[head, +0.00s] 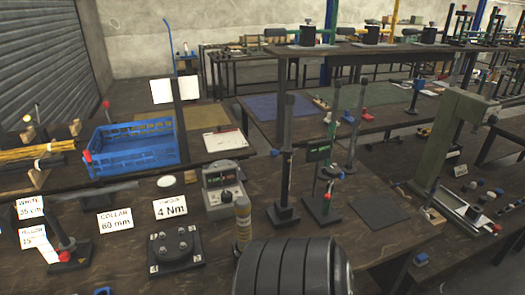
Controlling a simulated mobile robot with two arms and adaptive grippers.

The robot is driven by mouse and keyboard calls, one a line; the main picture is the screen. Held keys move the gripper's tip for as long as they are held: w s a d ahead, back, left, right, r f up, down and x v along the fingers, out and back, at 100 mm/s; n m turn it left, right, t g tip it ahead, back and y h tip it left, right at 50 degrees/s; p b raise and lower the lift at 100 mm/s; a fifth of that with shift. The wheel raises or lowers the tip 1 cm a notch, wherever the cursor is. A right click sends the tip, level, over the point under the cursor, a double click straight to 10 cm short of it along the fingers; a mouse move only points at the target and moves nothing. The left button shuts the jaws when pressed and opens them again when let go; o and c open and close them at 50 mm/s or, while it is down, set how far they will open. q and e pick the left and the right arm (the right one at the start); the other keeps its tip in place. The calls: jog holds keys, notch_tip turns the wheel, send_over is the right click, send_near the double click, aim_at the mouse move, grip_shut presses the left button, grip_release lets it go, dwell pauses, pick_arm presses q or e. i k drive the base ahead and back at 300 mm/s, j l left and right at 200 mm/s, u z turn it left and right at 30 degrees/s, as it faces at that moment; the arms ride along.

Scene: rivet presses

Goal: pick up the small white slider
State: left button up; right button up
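I cannot make out the small white slider for certain in the head view. Neither of my grippers shows in the head view. Part of the near table at the bottom middle is hidden.
A green press frame (450,140) stands at the right. A dark mat (376,209) lies bare.

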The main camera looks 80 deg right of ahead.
aim_at(425, 214)
jog(key=z, duration=3.75)
jog(key=i+l+u, duration=0.3)
jog(key=i+l, duration=0.65)
